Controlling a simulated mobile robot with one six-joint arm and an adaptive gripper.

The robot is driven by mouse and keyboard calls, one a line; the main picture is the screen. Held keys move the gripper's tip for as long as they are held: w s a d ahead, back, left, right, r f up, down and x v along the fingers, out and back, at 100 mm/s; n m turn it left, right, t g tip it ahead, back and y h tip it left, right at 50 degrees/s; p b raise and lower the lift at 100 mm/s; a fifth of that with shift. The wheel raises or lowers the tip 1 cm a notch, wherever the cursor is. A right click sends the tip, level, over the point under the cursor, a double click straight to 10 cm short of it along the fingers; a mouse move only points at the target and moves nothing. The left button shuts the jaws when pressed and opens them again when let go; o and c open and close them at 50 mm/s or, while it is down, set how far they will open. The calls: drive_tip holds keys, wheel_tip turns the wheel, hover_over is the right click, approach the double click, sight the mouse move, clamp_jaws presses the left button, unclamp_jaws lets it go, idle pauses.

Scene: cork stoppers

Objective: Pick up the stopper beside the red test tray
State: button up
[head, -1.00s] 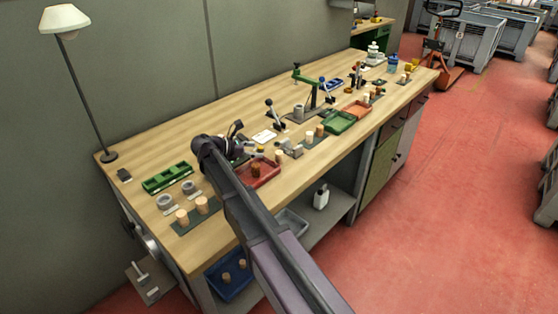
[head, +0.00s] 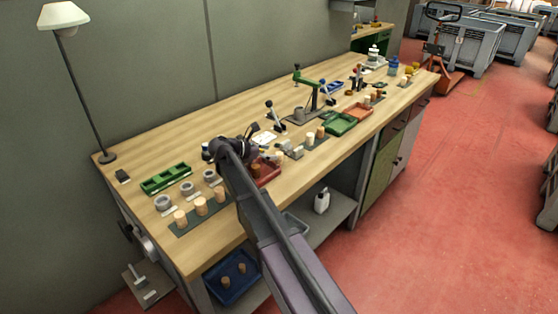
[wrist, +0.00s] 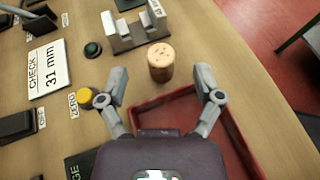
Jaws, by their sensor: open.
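A light brown cork stopper (wrist: 160,62) stands upright on the wooden bench in the wrist view, just beyond the far edge of the red test tray (wrist: 181,97). My gripper (wrist: 161,82) is open and empty. Its two fingers are spread to the left and right, with the stopper ahead of the gap between them and apart from both. The red tray also shows in the head view (head: 268,174), partly hidden by my arm. My gripper's fingertips are hard to make out in the head view.
A grey slotted gauge block (wrist: 132,30) stands close behind the stopper. A yellow button (wrist: 85,96), a dark green button (wrist: 93,48) and a "31 mm" sign (wrist: 47,69) lie left. The green tray (head: 341,124) is farther along the bench.

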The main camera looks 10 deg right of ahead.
sight(279, 153)
drive_tip(key=b+x, duration=0.1)
drive_tip(key=x, duration=0.2)
drive_tip(key=shift+f, duration=0.2)
drive_tip(key=shift+w+d+f, duration=0.1)
drive_tip(key=shift+w+d, duration=0.1)
drive_tip(key=shift+d, duration=0.4)
drive_tip(key=c, duration=0.8)
